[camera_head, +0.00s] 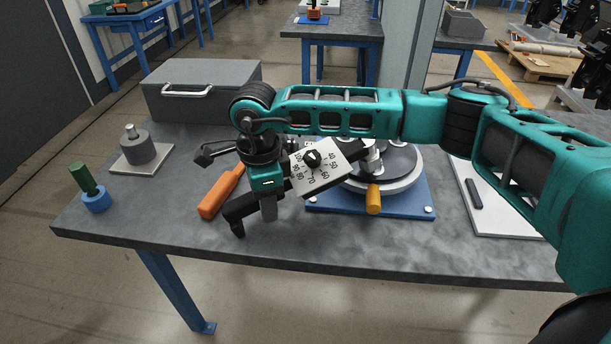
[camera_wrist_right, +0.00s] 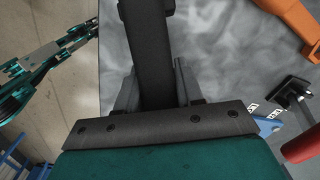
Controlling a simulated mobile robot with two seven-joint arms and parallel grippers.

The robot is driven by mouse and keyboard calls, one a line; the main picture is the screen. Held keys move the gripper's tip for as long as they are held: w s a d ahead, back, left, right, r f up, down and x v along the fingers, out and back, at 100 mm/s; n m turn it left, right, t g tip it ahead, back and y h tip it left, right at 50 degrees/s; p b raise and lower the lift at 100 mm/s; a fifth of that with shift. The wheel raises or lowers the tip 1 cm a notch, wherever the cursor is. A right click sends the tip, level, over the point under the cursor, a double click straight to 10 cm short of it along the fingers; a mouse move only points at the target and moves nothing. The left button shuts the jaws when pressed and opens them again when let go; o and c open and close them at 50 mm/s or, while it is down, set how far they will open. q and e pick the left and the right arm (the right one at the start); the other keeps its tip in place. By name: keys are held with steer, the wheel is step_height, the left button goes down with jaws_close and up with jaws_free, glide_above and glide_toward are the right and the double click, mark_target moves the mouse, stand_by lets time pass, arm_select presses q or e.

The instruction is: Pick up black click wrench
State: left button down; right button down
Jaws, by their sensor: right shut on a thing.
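The black click wrench (camera_head: 241,206) is a dark bar running up to the right from near the table's front edge in the head view. A white numbered dial plate (camera_head: 318,170) overlaps its upper part; I cannot tell if they are joined. My right gripper (camera_head: 268,206) is shut on the bar, fingers pointing down. In the right wrist view the wrench (camera_wrist_right: 147,45) lies between the fingers of my right gripper (camera_wrist_right: 153,88). A teal arm of mine shows at the left there; its gripper is too small to read.
An orange handle (camera_head: 220,192) lies just behind the wrench. A blue base with a round fixture (camera_head: 326,207) stands to the right. A grey toolbox (camera_head: 215,78), a grey weight (camera_head: 138,150) and a green-and-blue piece (camera_head: 95,198) stand left. The table's front left is bare.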

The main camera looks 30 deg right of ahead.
steer(key=shift+w+r, duration=0.1)
steer(key=shift+r, duration=0.05)
step_height(320, 180, up, 20)
stand_by(0.6)
steer(key=c, duration=1.3)
jaws_free()
steer(key=shift+c, duration=0.2)
jaws_close()
